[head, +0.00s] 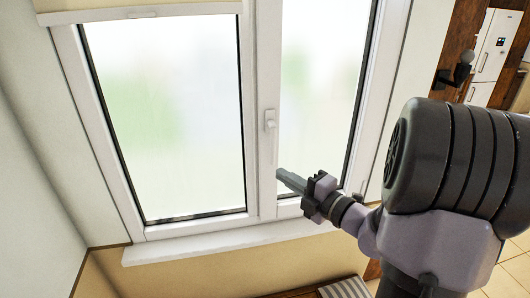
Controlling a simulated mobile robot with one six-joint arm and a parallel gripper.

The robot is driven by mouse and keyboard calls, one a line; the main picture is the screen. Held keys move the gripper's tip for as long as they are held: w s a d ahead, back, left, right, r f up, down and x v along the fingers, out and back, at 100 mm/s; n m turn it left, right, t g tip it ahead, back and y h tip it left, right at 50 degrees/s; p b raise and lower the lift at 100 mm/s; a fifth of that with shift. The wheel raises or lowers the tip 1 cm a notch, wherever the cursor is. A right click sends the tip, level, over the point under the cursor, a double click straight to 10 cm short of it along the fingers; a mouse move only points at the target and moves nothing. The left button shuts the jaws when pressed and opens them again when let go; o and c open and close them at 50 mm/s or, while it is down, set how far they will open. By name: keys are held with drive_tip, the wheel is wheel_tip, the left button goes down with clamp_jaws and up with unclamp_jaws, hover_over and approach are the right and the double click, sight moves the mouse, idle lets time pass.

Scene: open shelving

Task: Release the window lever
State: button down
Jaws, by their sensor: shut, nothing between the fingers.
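A white two-pane window (255,207) fills the middle of the head view. Its small white lever (270,121) sits on the central frame bar, with the grip seeming to hang down, though white on white makes its outline faint. My gripper (279,172) is below and slightly right of the lever, in front of the lower part of the right pane near the central bar. Its fingers are together and hold nothing. It looks apart from the lever. The exact depth between gripper and window cannot be told.
A white sill (225,240) runs under the window. A dark wall fixture (455,70) and a white cabinet or appliance (492,45) stand at the upper right. A striped cloth-like item (345,288) lies at the bottom edge. The left pane's front is clear.

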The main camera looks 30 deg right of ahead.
sight(271, 158)
drive_tip(key=shift+a, duration=0.1)
drive_tip(key=w, duration=0.3)
drive_tip(key=w+d, duration=0.1)
drive_tip(key=w, duration=0.5)
drive_tip(key=shift+w+d+b, duration=0.15)
drive_tip(key=shift+d+b, duration=0.25)
